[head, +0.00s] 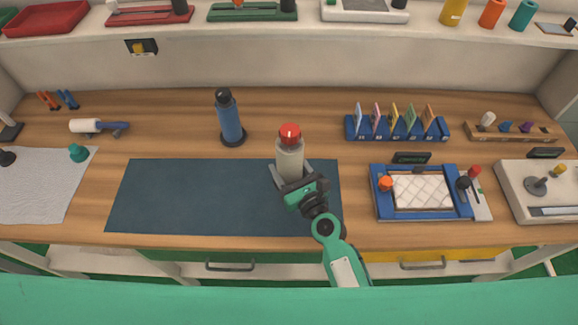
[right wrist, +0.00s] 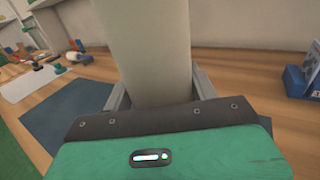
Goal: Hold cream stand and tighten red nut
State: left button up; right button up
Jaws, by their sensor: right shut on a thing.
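The cream stand (head: 290,158) stands upright near the right end of the dark blue mat, with the red nut (head: 289,133) on its top. My right gripper (head: 294,182) reaches it from the front and is shut around its lower body. In the right wrist view the cream column (right wrist: 150,50) rises between my two grey fingers (right wrist: 160,92); its top and the red nut are out of that view. My left gripper is not in view.
A blue bottle (head: 229,118) stands behind the dark mat (head: 200,195). A blue tray (head: 380,205) with a white quilted pad lies to the right, and a blue card rack (head: 396,132) stands behind it. The mat's left and middle are clear.

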jog(key=shift+f+b, duration=0.4)
jog(key=shift+b, duration=0.1)
jog(key=shift+f+b, duration=3.95)
jog(key=shift+f, duration=0.45)
